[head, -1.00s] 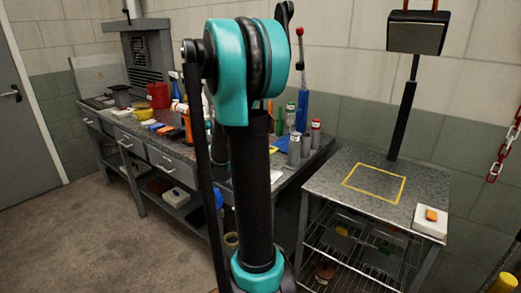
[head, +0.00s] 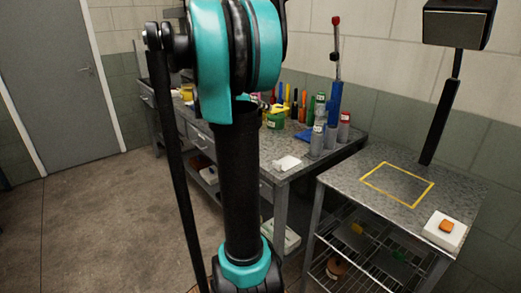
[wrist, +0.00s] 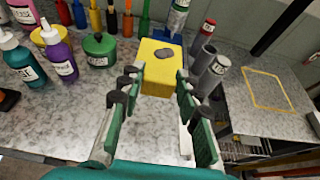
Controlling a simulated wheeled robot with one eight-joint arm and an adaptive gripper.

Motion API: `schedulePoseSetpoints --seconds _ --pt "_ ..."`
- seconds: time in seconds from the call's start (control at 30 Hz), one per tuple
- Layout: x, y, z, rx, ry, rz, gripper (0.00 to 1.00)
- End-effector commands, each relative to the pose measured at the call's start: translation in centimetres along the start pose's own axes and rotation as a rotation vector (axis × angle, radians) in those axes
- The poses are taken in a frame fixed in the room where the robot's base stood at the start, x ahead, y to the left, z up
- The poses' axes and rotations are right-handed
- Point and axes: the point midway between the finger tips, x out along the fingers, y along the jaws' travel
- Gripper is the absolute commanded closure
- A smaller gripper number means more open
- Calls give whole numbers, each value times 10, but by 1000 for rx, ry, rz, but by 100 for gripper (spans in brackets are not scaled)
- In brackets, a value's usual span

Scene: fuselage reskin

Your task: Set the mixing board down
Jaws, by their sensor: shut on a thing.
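The mixing board, a yellow slab with a grey dab on top (wrist: 160,76), sits between the fingertips of my gripper (wrist: 160,92) in the wrist view. The gripper is shut on it, with a green-padded finger at each side. The board looks level and above the grey workbench (wrist: 75,125); I cannot tell its height. A yellow square outline (head: 397,184) marks the top of the metal stand (head: 345,178) at right. The outline also shows at the right of the wrist view (wrist: 268,90).
Bottles and tubes crowd the bench's back, including a green pot (wrist: 99,50) and a purple bottle (wrist: 60,58). A white piece (head: 287,163) lies near the bench corner. A white block with an orange top (head: 445,232) and a dark lamp (head: 458,22) stand at right.

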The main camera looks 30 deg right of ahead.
Motion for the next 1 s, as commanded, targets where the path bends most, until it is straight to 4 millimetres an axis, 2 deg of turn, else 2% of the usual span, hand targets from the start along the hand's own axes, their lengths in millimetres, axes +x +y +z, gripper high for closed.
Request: schedulePoseSetpoints --seconds 0.1,0.5,0.6,0.83,1.0 --pt "11 0 -27 0 0 1 100" --pt "45 0 -109 -1 0 1 100" --pt "50 0 -122 -1 0 1 100" --pt "56 0 -137 -1 0 1 100" --pt "64 0 -157 -1 0 1 100"
